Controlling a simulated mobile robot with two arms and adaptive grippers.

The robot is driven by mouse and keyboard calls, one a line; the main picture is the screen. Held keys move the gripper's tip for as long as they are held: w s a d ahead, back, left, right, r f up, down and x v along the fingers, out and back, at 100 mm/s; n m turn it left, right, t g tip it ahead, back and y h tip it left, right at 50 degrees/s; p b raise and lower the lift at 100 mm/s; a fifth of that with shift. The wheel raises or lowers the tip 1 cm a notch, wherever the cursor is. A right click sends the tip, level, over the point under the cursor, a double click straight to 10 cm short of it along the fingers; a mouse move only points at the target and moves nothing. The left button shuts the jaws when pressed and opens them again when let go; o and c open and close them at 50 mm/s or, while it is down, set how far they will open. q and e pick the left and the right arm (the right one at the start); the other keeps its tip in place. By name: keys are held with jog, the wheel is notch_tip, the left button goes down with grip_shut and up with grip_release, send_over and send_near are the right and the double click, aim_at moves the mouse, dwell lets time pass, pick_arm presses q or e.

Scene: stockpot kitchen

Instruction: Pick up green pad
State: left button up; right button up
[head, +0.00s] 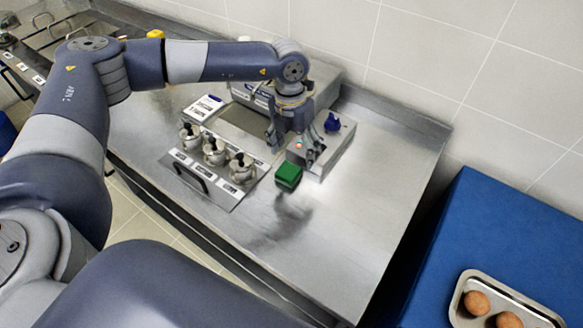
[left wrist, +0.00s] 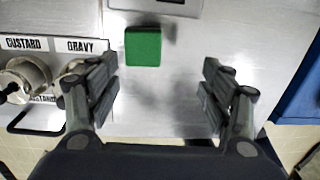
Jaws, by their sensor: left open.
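The green pad (head: 288,175) is a small green block on the steel counter, just right of the labelled panel. In the left wrist view the green pad (left wrist: 143,46) lies ahead of the fingers and left of the middle between them. My left gripper (head: 294,152) points down above the counter, a little behind the green pad in the head view, and does not touch it. In the left wrist view the left gripper (left wrist: 160,82) is open with nothing between its fingers. My right gripper is not in view.
Several small metal pots (head: 215,151) stand on the labelled panel left of the pad. A grey box (head: 335,148) with a blue knob stands behind it. The counter (head: 345,220) is clear to the right. A tray (head: 461,306) with eggs sits on a blue surface (head: 500,235).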

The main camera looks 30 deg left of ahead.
pick_arm(q)
jog(key=shift+a+f+y, duration=0.15)
jog(key=shift+a+y, duration=0.25)
jog(key=shift+a, duration=0.7)
jog(key=p, duration=0.2)
send_over(288, 170)
notch_tip(288, 170, down, 4)
jog(key=shift+s+f, duration=0.1)
jog(key=shift+f, duration=0.15)
jog(key=shift+f+p, duration=0.35)
jog(key=shift+f, duration=0.25)
notch_tip(288, 170, down, 4)
jog(key=shift+f+p, duration=0.1)
jog(key=shift+p, duration=0.6)
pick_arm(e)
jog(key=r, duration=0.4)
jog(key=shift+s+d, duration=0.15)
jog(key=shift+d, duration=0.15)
pick_arm(q)
jog(key=shift+c, duration=1.4)
jog(key=c, duration=0.7)
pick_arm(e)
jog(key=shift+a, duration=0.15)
